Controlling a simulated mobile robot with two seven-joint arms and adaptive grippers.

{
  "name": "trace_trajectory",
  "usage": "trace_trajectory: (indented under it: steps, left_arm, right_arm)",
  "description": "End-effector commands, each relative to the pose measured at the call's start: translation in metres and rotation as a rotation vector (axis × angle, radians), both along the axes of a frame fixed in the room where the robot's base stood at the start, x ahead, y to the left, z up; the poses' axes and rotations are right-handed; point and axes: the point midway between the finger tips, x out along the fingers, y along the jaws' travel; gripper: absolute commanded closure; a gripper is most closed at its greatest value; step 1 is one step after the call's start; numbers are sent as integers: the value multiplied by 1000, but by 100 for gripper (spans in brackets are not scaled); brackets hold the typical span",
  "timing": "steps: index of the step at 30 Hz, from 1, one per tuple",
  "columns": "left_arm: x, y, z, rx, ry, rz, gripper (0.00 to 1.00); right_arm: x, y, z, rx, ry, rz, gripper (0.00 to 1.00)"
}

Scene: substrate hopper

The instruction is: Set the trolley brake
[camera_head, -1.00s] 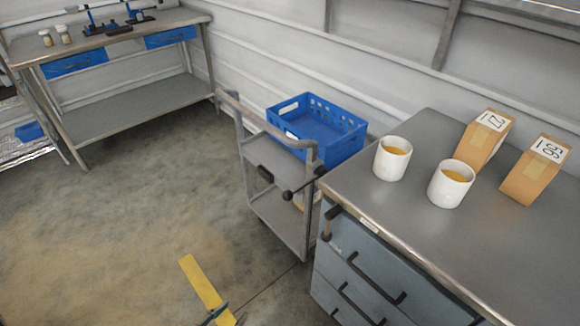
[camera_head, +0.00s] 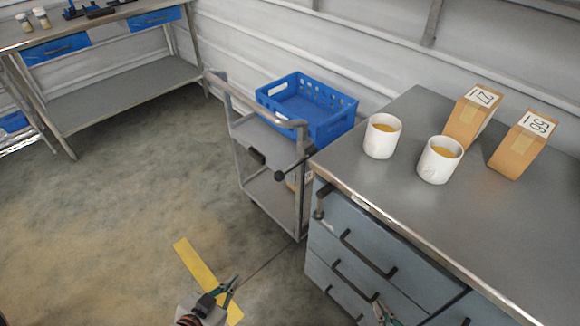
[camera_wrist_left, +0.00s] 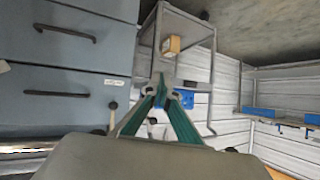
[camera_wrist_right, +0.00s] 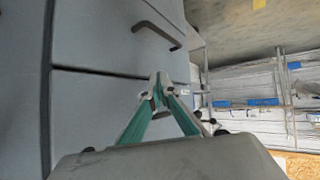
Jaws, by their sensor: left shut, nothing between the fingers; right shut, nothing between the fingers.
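The grey trolley (camera_head: 303,190) stands against the left end of the drawer bench, a blue crate (camera_head: 335,128) on top. A black-knobbed lever (camera_head: 280,176) sticks out from the trolley's near end. A second lever with a dark knob (camera_head: 318,214) hangs at the bench corner; I cannot tell which one is the brake. My left gripper (camera_head: 233,284) is shut and empty over the floor, in front of the trolley and apart from it. In the left wrist view the trolley (camera_wrist_left: 213,55) shows beyond its fingers. My right gripper (camera_head: 380,307) is shut and empty in front of the drawers.
The drawer bench (camera_head: 395,215) carries two white cups (camera_head: 382,136) (camera_head: 440,160) and two labelled paper bags (camera_head: 473,115) (camera_head: 522,146). A yellow strip (camera_head: 200,268) lies on the floor. Another workbench (camera_head: 130,92) stands at the back left. The floor between is open.

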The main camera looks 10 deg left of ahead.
Motion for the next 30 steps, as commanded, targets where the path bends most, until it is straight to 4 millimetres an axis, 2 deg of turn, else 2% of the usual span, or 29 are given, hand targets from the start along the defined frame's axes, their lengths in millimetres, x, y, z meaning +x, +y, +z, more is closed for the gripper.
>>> trace_trajectory:
  steps: [1, 6, 15, 21, 24, 30]
  left_arm:
    - [19, -6, 13, -9, -35, -25, 100]
    - [76, -30, 58, -59, -135, -118, 100]
    - [153, -56, 137, -98, -268, -278, 100]
    - [190, -56, 180, -93, -317, -353, 100]
    - [202, -54, 195, -88, -331, -375, 100]
    - [212, -51, 209, -82, -339, -394, 100]
  right_arm:
    - [0, 0, 2, 0, -1, 0, 100]
    - [1, 0, 5, 0, -3, 0, 100]
    - [2, 0, 11, -1, -5, 0, 100]
    - [3, 0, 13, -1, -6, 0, 100]
    - [3, 0, 15, -2, -7, 1, 100]
    - [3, 0, 16, -2, -8, 0, 100]
